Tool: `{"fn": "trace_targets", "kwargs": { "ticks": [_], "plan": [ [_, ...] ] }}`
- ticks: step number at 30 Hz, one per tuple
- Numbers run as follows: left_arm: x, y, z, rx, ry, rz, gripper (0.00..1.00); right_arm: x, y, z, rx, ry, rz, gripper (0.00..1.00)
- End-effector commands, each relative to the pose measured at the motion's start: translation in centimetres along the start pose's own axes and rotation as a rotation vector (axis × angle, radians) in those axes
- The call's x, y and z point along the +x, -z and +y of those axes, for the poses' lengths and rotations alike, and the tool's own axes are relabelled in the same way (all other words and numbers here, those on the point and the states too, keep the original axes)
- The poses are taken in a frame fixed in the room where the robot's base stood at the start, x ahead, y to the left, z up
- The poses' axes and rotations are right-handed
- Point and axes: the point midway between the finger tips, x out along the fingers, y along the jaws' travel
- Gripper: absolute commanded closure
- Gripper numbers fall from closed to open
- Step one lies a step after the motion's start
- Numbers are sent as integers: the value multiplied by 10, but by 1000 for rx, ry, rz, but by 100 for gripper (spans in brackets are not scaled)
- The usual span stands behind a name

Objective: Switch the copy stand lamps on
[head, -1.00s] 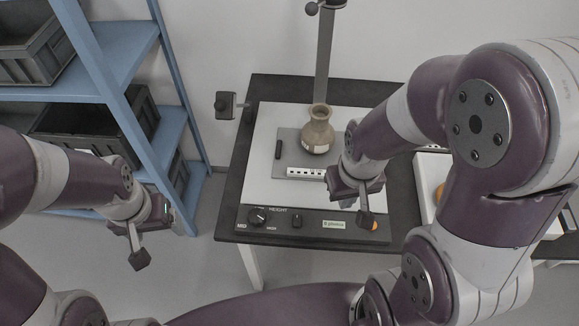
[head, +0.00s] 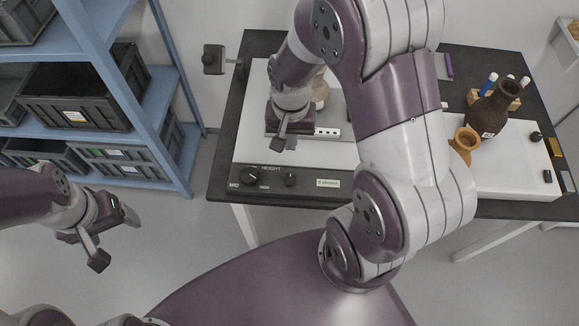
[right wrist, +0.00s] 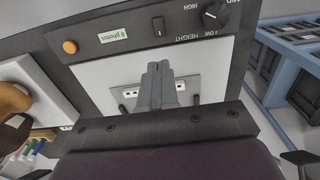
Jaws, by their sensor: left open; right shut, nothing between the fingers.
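The copy stand has a pale baseboard (head: 245,140) and a dark front control panel (head: 221,176). The panel carries a round knob (head: 249,176), a small rocker switch (head: 290,180) and a white label (head: 328,183). In the right wrist view the knob (right wrist: 213,14), switch (right wrist: 158,26), label (right wrist: 113,35) and an orange round button (right wrist: 70,47) show. My arm hides the button in the head view. My right gripper (head: 284,138) is shut and empty above the baseboard, behind the switch. My left gripper (head: 112,237) is open and empty, left of the table.
A vessel (head: 320,92) on the stand is partly hidden by my right arm. A dark lamp-like head (head: 213,59) juts from the stand's left side. Blue shelving (head: 160,85) with crates is left.

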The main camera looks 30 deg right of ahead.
Motion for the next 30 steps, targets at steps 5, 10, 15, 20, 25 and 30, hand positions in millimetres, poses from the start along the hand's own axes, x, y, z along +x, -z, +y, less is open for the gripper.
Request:
{"fn": "trace_targets", "kwargs": {
  "ticks": [5, 10, 15, 20, 25, 30],
  "plan": [
    [3, 0, 0, 0, 0, 0, 22, 32, -1, 0, -1, -2, -4, 100],
    [6, -1, 0, 0, 0, 0, 22, 70, -1, 1, -1, -3, -5, 100],
    [8, -1, 0, 0, 0, 0, 22, 104, -1, 0, -1, -2, -4, 100],
    [9, -1, 0, 0, 0, 0, 22, 125, -1, 0, -1, -1, -2, 100],
    [9, -1, 0, 0, 0, 0, 22, 134, 0, 0, -2, 0, 0, 100],
    [9, -1, 0, 0, 0, 0, 22, 134, 0, 0, -2, 0, 0, 100]
  ]
}}
